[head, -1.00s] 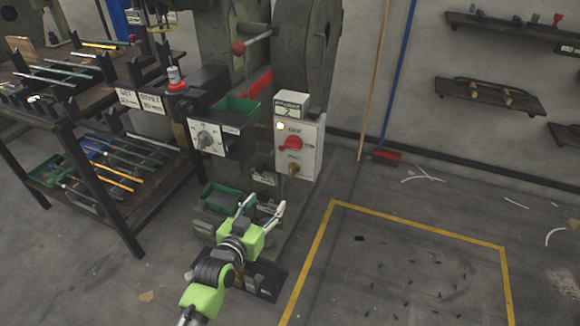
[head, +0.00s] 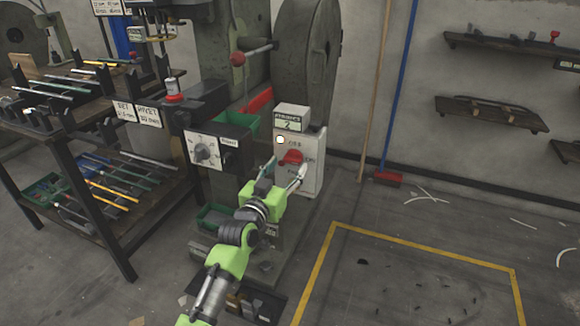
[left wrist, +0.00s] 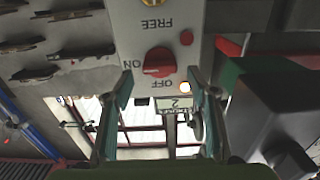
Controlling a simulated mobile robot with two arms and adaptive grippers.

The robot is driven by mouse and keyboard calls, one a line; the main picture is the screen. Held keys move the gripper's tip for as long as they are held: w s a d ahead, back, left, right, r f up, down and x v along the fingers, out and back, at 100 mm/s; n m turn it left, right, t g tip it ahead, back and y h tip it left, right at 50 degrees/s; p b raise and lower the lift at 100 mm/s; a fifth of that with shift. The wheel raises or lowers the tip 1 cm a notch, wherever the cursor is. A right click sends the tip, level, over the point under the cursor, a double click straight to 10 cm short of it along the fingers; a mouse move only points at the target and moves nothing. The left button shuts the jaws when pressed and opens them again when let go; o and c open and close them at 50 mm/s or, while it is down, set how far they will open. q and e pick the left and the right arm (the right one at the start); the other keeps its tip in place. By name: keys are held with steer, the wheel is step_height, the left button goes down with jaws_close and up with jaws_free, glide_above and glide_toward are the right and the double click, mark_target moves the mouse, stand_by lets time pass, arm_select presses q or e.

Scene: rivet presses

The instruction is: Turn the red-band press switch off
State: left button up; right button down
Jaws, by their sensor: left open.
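The press (head: 217,45) is a large grey-green machine with a flywheel; a red strip (head: 258,101) shows on it. Its white switch box (head: 312,148) is on the right, with a plate numbered 2 on top. The red rotary switch (head: 291,157) is on the box's front. A lamp (head: 280,140) glows on the box. My left gripper (head: 285,170) is open before the switch, its fingers (left wrist: 159,82) apart, holding nothing. My right gripper is out of view.
A tool rack (head: 100,210) stands further left. The floor with yellow tape (head: 420,250) on the right is mostly clear.

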mark_target(293, 160)
arm_select(q)
steer(key=shift+b+x, duration=0.3)
steer(key=shift+x, duration=1.15)
steer(key=c, duration=1.1)
